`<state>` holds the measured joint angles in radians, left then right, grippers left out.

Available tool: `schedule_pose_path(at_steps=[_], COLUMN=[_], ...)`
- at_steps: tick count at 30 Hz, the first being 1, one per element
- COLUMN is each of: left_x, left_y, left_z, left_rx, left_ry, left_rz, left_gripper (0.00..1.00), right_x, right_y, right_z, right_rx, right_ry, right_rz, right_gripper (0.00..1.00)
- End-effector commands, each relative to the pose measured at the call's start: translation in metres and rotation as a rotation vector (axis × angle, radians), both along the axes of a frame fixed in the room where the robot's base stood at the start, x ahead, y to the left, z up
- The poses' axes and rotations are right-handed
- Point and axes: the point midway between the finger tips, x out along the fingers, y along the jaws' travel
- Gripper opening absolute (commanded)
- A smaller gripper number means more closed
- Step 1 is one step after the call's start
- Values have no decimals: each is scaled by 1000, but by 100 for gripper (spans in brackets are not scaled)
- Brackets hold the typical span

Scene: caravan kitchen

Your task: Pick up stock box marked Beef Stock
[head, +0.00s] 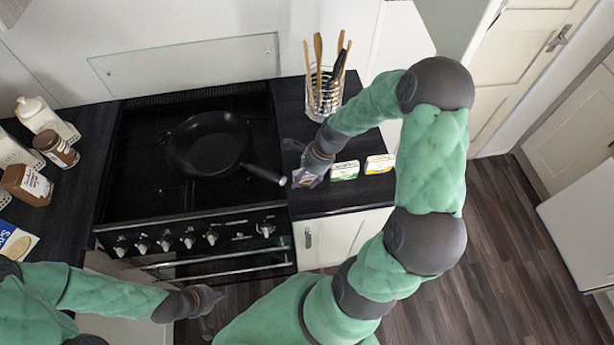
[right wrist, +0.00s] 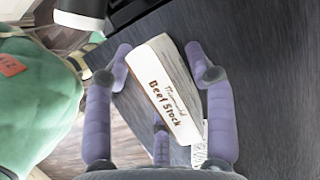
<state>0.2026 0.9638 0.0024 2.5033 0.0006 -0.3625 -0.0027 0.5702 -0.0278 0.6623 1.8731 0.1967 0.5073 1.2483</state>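The stock box marked Beef Stock (right wrist: 168,88) is a white box with dark lettering, standing on the dark worktop in the right wrist view. My right gripper (head: 305,179) is over the worktop just right of the hob, with its arm reaching in from the right. In the right wrist view its purple fingers are spread on both sides of the box. A gap shows by the right finger; the left finger is very near the box, and contact is unclear. In the head view the gripper mostly hides this box. My left gripper (head: 209,307) is open and empty, low in front of the oven.
A green-and-white box (head: 345,171) and a yellow-and-white box (head: 379,164) stand right of my right gripper. The frying pan (head: 208,144) is on the hob, its handle pointing toward that gripper. A utensil holder (head: 324,92) stands behind. Jars (head: 56,149) are at the left.

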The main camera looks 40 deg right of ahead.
Motion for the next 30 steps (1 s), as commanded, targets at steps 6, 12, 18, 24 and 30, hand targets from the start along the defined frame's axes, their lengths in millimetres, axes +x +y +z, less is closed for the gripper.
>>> schedule_pose_path(at_steps=[6,12,18,24,30], left_x=[0,0,0,0,0], left_y=[0,0,0,0,0], left_z=[0,0,2,9,17], left_rx=[0,0,0,0,0], left_ry=[0,0,0,0,0], left_rz=[0,0,0,0,0], left_gripper=[0,0,0,0,0], right_x=[0,0,0,1,-27], right_y=[0,0,0,-1,-1], right_z=[0,0,7,32,68], right_rx=[0,0,-1,-2,-3], right_ry=[0,0,-1,-4,-4], right_rz=[0,0,1,1,-3], right_gripper=[0,0,0,0,0])
